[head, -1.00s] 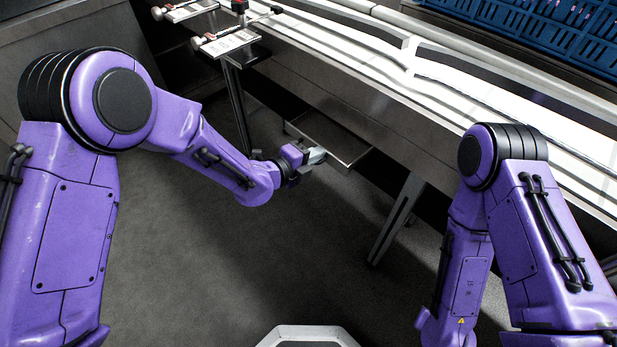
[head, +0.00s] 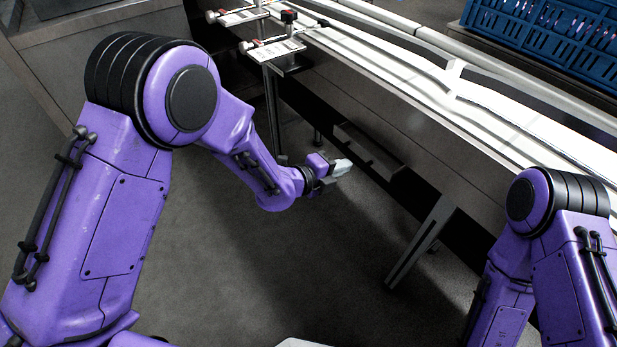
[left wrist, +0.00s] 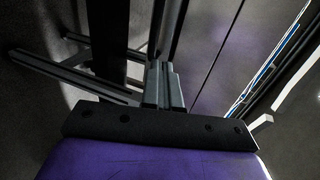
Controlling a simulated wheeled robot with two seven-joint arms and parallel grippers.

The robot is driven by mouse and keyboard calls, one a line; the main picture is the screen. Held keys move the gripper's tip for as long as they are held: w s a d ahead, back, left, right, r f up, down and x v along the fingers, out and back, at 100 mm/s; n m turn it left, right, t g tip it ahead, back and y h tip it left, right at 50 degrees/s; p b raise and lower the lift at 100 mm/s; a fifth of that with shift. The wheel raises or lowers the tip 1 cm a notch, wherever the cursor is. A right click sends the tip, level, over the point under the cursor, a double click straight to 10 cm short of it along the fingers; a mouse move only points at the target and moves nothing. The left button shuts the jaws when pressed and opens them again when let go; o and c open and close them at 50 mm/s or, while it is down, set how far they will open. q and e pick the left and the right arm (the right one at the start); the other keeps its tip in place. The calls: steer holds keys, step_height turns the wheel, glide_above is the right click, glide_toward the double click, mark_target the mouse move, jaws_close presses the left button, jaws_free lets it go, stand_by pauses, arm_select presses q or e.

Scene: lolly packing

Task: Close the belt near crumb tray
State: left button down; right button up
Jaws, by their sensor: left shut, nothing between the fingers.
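The crumb tray (head: 368,147) shows in the head view as a dark, low front edge under the conveyor belt (head: 440,95). It sits close in against the belt's side panel, and its inside is hidden. My left gripper (head: 342,168) is shut and empty, just below and in front of the tray edge; I cannot tell whether it touches it. In the left wrist view, its closed grey fingers (left wrist: 163,86) point at dark panels and metal legs. My right arm stands at the lower right, with its gripper out of view.
A metal belt leg (head: 425,240) slants to the floor right of my left gripper. A small stand with white plates (head: 272,52) is at the upper left. A blue crate (head: 550,45) stands behind the belt. The grey floor (head: 330,270) in front is clear.

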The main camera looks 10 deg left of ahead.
mark_target(355, 163)
arm_select(q)
steer(key=v, duration=0.7)
steer(key=c, duration=1.4)
jaws_free()
steer(key=shift+s+a, duration=0.25)
steer(key=shift+c, duration=0.2)
steer(key=s+d+f+n+g+h+b, duration=0.2)
steer(key=s+d+f, duration=0.4)
steer(key=d+f, duration=0.45)
steer(key=w+d+r+n+t+y+b, duration=0.1)
steer(key=d+r+n+t, duration=0.15)
steer(key=d+n, duration=0.35)
steer(key=w+d+r+n+t+b, duration=0.1)
steer(key=w+d+r+n+t, duration=0.1)
steer(key=d+n+t, duration=0.4)
steer(key=w+a+n+g+y, duration=0.1)
steer(key=w+a+n+y, duration=0.4)
steer(key=n, duration=0.5)
steer(key=w+a+n+g+y+b, duration=0.1)
steer(key=w+a+n+y, duration=0.3)
steer(key=n+y, duration=0.3)
steer(key=w+a+n+g+y+b, duration=0.1)
steer(key=w+a+n+y, duration=0.4)
steer(key=n, duration=0.7)
steer(key=shift+w+a+r+n+g+y, duration=0.3)
steer(key=shift+a+n+g+y, duration=0.1)
steer(key=shift+y, duration=0.3)
steer(key=shift+w, duration=0.1)
